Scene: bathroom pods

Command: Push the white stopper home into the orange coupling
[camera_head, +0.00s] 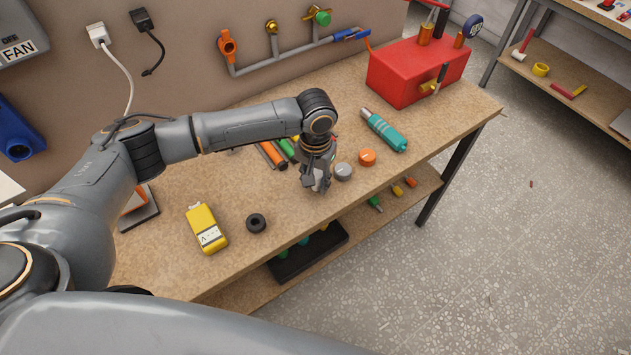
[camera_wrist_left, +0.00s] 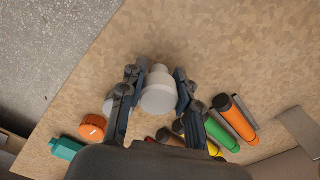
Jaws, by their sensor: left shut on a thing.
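The white stopper (camera_wrist_left: 158,92) is between the fingers of my left gripper (camera_wrist_left: 157,72) in the left wrist view, with its narrower end pointing away from the wrist. In the head view my left gripper (camera_head: 317,187) points down over the bench, and I cannot make out the stopper there. The orange coupling (camera_head: 228,46) is at the left end of the grey pipe on the back wall, well up and left of the gripper. My right gripper is out of view.
On the bench (camera_head: 290,238) are a grey cap (camera_head: 343,172), an orange cap (camera_head: 367,157), a teal tool (camera_head: 385,131), a yellow device (camera_head: 206,228), a black ring (camera_head: 256,223) and a red toolbox (camera_head: 412,72). Brass (camera_head: 272,27) and green (camera_head: 322,17) fittings share the wall pipe.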

